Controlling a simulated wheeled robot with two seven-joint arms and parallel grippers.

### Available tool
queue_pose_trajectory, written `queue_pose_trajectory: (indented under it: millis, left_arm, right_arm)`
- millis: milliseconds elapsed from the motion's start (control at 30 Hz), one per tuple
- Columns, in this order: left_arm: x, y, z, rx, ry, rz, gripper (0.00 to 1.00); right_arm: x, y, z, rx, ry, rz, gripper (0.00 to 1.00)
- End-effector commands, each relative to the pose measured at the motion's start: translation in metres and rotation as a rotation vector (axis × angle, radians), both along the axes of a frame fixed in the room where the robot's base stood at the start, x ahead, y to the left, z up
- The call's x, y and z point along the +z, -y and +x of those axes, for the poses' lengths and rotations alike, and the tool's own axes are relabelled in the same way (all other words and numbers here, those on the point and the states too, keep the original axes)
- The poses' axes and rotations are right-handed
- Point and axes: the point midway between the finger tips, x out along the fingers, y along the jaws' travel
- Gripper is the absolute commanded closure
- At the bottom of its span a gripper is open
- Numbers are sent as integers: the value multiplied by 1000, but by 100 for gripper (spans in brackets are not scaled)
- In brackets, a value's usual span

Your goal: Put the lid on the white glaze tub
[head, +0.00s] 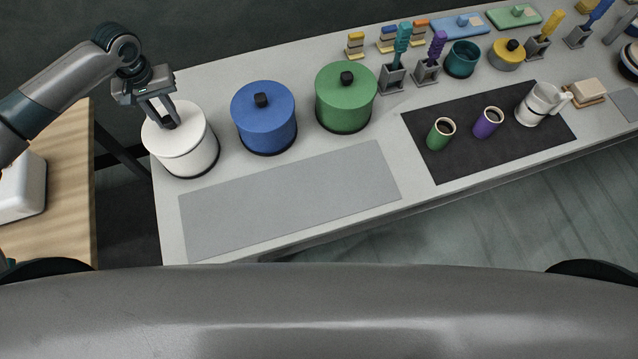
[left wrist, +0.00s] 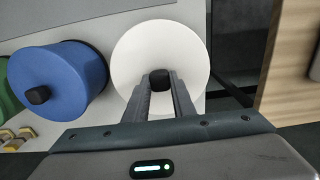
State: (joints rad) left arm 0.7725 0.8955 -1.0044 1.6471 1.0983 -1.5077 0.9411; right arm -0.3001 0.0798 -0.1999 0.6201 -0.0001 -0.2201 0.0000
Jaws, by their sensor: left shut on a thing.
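The white glaze tub (head: 187,163) stands at the left end of the table. A white lid (head: 187,137) with a black knob is on top of the tub, and I cannot tell from here whether it is fully seated. My left gripper (head: 166,121) is over the lid with its fingers shut on the knob. In the left wrist view the fingers (left wrist: 160,84) close on both sides of the black knob, and the round white lid (left wrist: 133,58) fills the middle. My right gripper is not in view.
A blue lidded tub (head: 265,128) and a green lidded tub (head: 346,108) stand to the right. A bare grey mat (head: 290,200) lies in front of them. A dark mat (head: 450,165) holds cups and a white jug (head: 538,105). Brushes in holders stand behind.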

Motion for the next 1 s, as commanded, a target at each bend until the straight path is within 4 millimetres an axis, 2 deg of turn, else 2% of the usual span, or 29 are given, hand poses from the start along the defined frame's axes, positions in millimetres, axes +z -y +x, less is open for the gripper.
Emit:
queue_pose_trajectory:
  millis: [1000]
  left_arm:
    - [-6,0,0,1,0,0,100]
  right_arm:
    - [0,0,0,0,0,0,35]
